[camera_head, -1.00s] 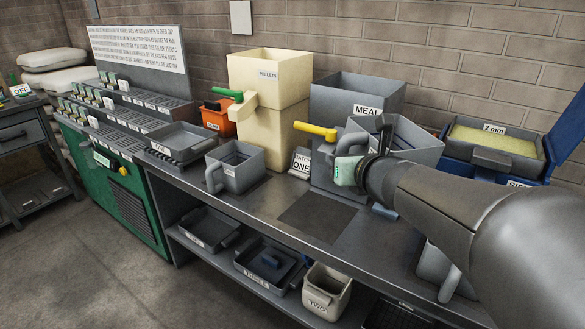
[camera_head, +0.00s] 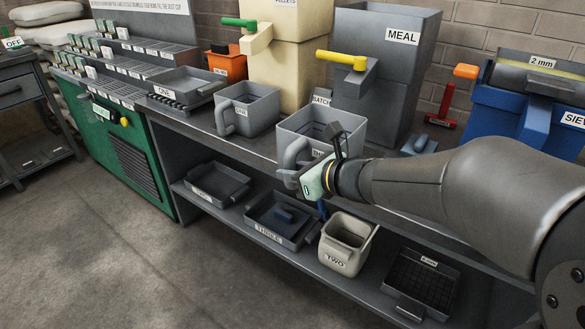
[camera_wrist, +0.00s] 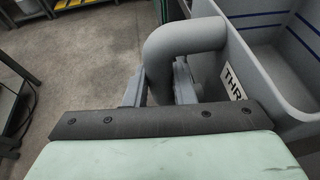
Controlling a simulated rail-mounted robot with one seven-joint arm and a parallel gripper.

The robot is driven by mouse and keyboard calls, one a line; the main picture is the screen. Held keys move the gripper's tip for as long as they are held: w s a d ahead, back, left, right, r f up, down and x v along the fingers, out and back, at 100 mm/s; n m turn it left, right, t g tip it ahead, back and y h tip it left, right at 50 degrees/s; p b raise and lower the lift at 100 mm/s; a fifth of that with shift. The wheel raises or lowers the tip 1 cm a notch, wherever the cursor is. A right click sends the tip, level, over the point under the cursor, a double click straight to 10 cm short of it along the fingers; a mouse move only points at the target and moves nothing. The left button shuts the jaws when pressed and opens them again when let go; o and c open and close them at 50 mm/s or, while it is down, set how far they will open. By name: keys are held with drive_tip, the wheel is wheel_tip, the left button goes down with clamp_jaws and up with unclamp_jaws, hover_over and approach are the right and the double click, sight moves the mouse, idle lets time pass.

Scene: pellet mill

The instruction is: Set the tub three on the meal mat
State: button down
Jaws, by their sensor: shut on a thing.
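Tub three (camera_head: 340,139) is a grey open tub with a side handle. It stands upright in front of the meal hopper (camera_head: 375,90). In the wrist view the tub (camera_wrist: 270,65) shows part of its label, "THR", and blue lines inside. My gripper (camera_head: 302,176) is shut on the tub's handle, with a finger on each side of it in the wrist view (camera_wrist: 168,82). The meal mat is hidden behind the tub and my gripper in the head view. I cannot tell whether the tub touches the bench or hangs just above it.
Another grey tub (camera_head: 252,105) stands to the left, by the cream pellets hopper (camera_head: 285,55). A blue sieve unit (camera_head: 510,115) and a red-handled tool (camera_head: 443,128) are on the right. The lower shelf holds trays and cream tub two (camera_head: 345,250).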

drive_tip(key=shift+b, duration=0.3)
wheel_tip(320, 180, down, 3)
drive_tip(key=b, duration=0.4)
drive_tip(key=shift+f, duration=0.2)
drive_tip(key=shift+w+d+r, duration=0.2)
drive_tip(key=shift+w+r, duration=0.05)
drive_tip(key=shift+w, duration=0.05)
drive_tip(key=shift+w+d+p, duration=0.15)
drive_tip(key=shift+w+d, duration=0.95)
drive_tip(key=shift+w, duration=0.65)
drive_tip(key=shift+w+d+p, duration=0.1)
drive_tip(key=shift+w+d, duration=0.95)
drive_tip(key=shift+w, duration=0.65)
drive_tip(key=shift+w+d+p, duration=0.15)
drive_tip(key=shift+w+d, duration=0.95)
drive_tip(key=shift+w, duration=0.65)
drive_tip(key=shift+f, duration=0.15)
drive_tip(key=shift+f+b, duration=0.3)
drive_tip(key=shift+b, duration=0.3)
drive_tip(key=shift+f+b, duration=0.6)
drive_tip(key=shift+b, duration=0.6)
